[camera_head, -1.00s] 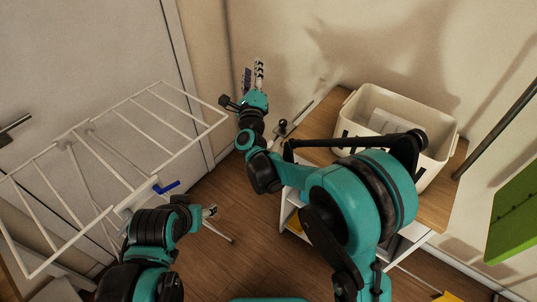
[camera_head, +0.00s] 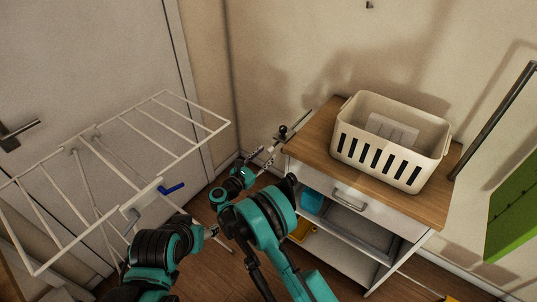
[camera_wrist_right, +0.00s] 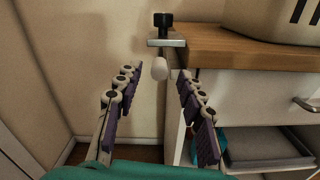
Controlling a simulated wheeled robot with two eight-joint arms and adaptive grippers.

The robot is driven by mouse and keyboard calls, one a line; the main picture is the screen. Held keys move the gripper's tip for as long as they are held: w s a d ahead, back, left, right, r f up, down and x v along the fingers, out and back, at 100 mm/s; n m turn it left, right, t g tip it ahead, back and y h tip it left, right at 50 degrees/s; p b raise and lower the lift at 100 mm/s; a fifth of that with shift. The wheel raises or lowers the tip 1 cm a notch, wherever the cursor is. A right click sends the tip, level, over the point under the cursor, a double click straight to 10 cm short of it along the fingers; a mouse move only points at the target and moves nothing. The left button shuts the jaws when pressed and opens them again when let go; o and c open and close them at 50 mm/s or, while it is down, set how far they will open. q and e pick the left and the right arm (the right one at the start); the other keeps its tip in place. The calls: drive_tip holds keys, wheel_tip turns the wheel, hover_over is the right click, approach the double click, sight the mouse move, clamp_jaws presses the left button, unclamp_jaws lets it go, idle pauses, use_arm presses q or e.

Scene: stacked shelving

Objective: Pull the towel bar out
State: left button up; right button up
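The towel bar appears to be the pale bar with a rounded white end (camera_wrist_right: 160,68) under a metal bracket with a black knob (camera_wrist_right: 163,22), at the left side of the wooden-topped cabinet. In the head view the black knob (camera_head: 282,131) shows at the cabinet's front left corner. My right gripper (camera_head: 266,153) is beside that corner. In the wrist view its two fingers are spread, with the white end between their tips in the picture; contact cannot be told. My left gripper (camera_head: 213,230) is low by the drying rack, and its fingers are too small to read.
The cabinet (camera_head: 435,200) carries a white basket (camera_head: 388,170). Its drawer (camera_head: 345,197) is shut. A green panel (camera_head: 512,215) is at the right.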

drive_tip(key=shift+x, duration=1.4)
drive_tip(key=shift+r, duration=0.1)
clamp_jaws()
drive_tip(key=shift+b, duration=0.3)
